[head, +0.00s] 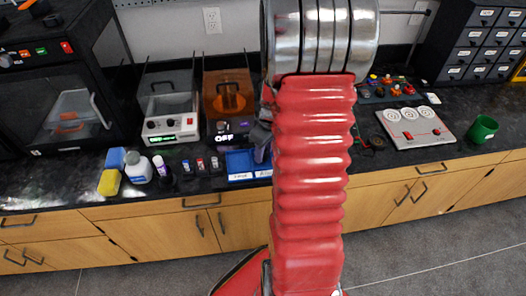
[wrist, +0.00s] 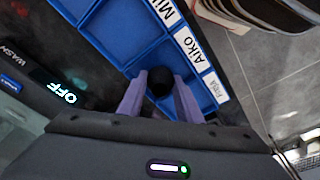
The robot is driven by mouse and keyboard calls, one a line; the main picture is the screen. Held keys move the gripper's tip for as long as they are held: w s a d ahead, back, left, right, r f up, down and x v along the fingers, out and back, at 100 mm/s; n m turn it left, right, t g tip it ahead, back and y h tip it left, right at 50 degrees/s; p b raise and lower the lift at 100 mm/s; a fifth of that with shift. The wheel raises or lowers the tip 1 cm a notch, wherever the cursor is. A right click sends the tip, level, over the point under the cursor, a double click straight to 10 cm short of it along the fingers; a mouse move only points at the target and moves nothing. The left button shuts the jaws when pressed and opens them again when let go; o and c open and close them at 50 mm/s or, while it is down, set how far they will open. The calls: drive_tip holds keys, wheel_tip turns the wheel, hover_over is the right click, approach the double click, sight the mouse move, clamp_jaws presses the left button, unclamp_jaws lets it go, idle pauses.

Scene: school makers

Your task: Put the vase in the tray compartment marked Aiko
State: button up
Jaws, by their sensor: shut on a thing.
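The blue tray (head: 237,160) lies on the dark counter, partly hidden behind my red arm in the head view. In the wrist view the tray (wrist: 109,31) shows several compartments, with white labels along its right edge. One label reads Aiko (wrist: 193,48); the one below it is hard to read. My gripper (wrist: 160,88) has its purple fingers shut on a dark round thing (wrist: 160,78), likely the vase. It is over the tray by the Aiko label; its height and whether it touches the tray floor I cannot tell. My gripper (head: 262,152) is mostly hidden in the head view.
A machine with an orange lid and OFF display (head: 229,100) stands just behind the tray. Small bottles (head: 200,164) stand to its left, with a white bottle (head: 138,168) and a yellow sponge (head: 109,182). A green cup (head: 483,129) is at the far right.

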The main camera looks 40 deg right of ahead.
drive_tip(key=o, duration=0.7)
drive_tip(key=r, duration=0.4)
drive_tip(key=s+r, duration=0.1)
drive_tip(key=r, duration=0.3)
drive_tip(key=s+r, duration=0.1)
drive_tip(key=r, duration=0.3)
drive_tip(key=shift+d, duration=0.15)
drive_tip(key=shift+w, duration=0.1)
